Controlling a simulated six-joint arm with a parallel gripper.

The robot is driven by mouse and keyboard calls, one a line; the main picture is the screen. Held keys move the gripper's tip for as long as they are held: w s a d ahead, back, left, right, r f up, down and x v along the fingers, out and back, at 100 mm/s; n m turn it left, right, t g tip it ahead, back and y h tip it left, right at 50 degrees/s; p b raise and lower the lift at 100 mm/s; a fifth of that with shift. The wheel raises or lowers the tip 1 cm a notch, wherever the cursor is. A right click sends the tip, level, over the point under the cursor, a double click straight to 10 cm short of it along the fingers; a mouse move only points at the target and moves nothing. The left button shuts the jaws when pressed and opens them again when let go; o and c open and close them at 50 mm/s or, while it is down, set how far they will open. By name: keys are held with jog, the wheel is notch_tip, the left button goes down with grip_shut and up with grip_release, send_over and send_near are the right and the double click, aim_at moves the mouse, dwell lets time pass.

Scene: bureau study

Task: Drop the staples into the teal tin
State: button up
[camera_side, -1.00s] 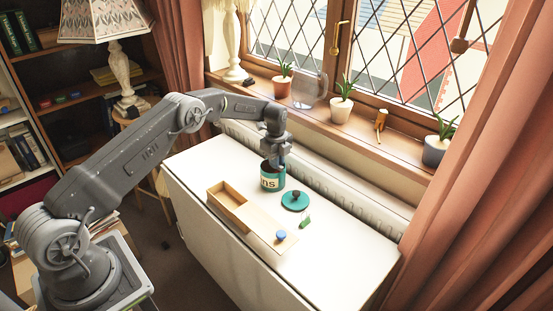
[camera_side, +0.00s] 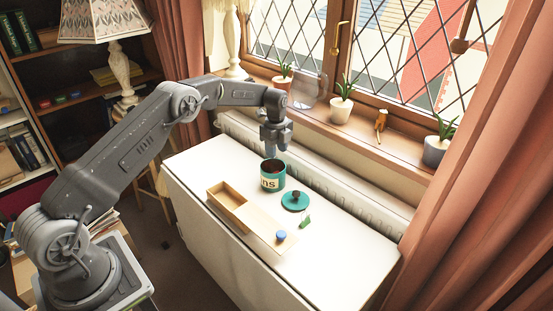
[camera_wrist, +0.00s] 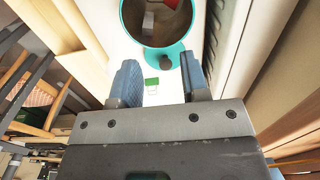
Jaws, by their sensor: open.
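The teal tin (camera_side: 272,183) stands upright and open on the white table, with pale lettering on its side. A small red thing (camera_side: 271,173) shows inside it. In the wrist view the tin's teal rim (camera_wrist: 124,22) is at the top, and a red and white piece (camera_wrist: 171,4) lies in its dark inside. This may be the staples; I cannot read it. My gripper (camera_side: 273,151) is above the tin, apart from it. In the wrist view my gripper's fingers (camera_wrist: 160,74) are spread with nothing between them.
A teal lid (camera_side: 294,203) with a dark knob lies right of the tin, beside a small green item (camera_side: 306,222). An open wooden box (camera_side: 226,205) and a blue round item (camera_side: 281,236) are nearer the front. Potted plants (camera_side: 341,107) line the windowsill behind. The table's right end is clear.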

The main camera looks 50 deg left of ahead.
notch_tip(320, 180, up, 9)
jog(key=shift+f, duration=0.1)
jog(key=s+d+r+n+t, duration=0.1)
jog(key=s+d+r+n, duration=0.35)
jog(key=s+r, duration=0.4)
jog(key=s+d+r+n+t, duration=0.2)
jog(key=s+d+r+n, duration=0.25)
jog(key=s+r, duration=0.4)
jog(key=s+d+n+t, duration=0.1)
jog(key=s+d+n, duration=0.2)
jog(key=s, duration=0.8)
jog(key=s+d+f+n+t, duration=0.1)
jog(key=s+d+n, duration=0.2)
jog(key=s+n, duration=0.3)
jog(key=s, duration=0.5)
jog(key=shift+s+f+t, duration=0.2)
jog(key=shift+s+t, duration=0.1)
jog(key=shift+s, duration=0.1)
